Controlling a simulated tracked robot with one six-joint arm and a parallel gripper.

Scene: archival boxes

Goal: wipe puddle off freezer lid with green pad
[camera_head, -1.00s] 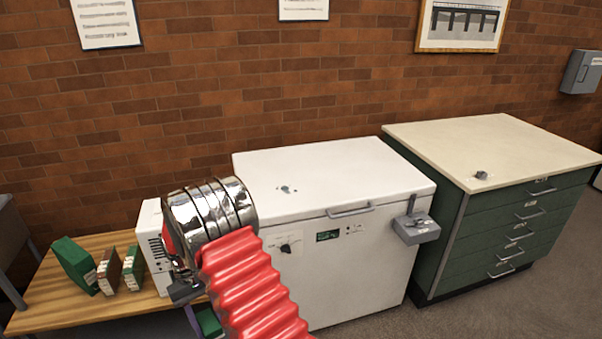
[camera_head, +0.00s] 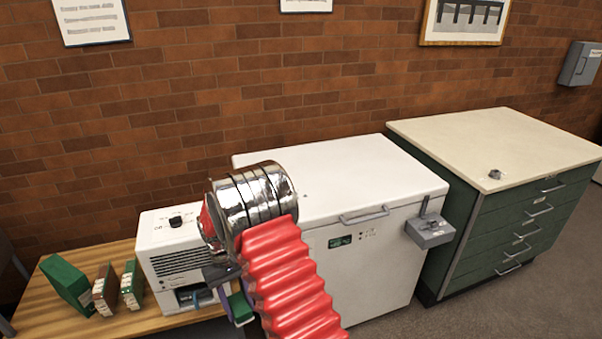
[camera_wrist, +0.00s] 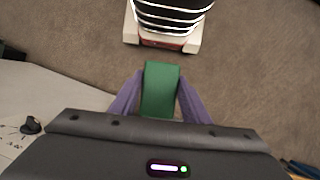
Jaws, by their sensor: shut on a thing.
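The white chest freezer (camera_head: 385,255) stands in the middle of the head view, its white lid (camera_head: 365,170) shut. My arm covers the lid's left part, where the puddle lies, so the puddle is mostly hidden. My gripper (camera_wrist: 160,78) has purple fingers shut on the green pad (camera_wrist: 160,92), one on each side of it. In the head view the pad (camera_head: 240,307) shows in part, low beside the freezer's left front and below lid height. The wrist view shows the pad over grey floor, clear of the lid.
A white machine (camera_head: 175,255) and several green and brown boxes (camera_head: 68,284) stand on a wooden bench (camera_head: 30,318) at left. A green drawer cabinet (camera_head: 510,225) stands close at right.

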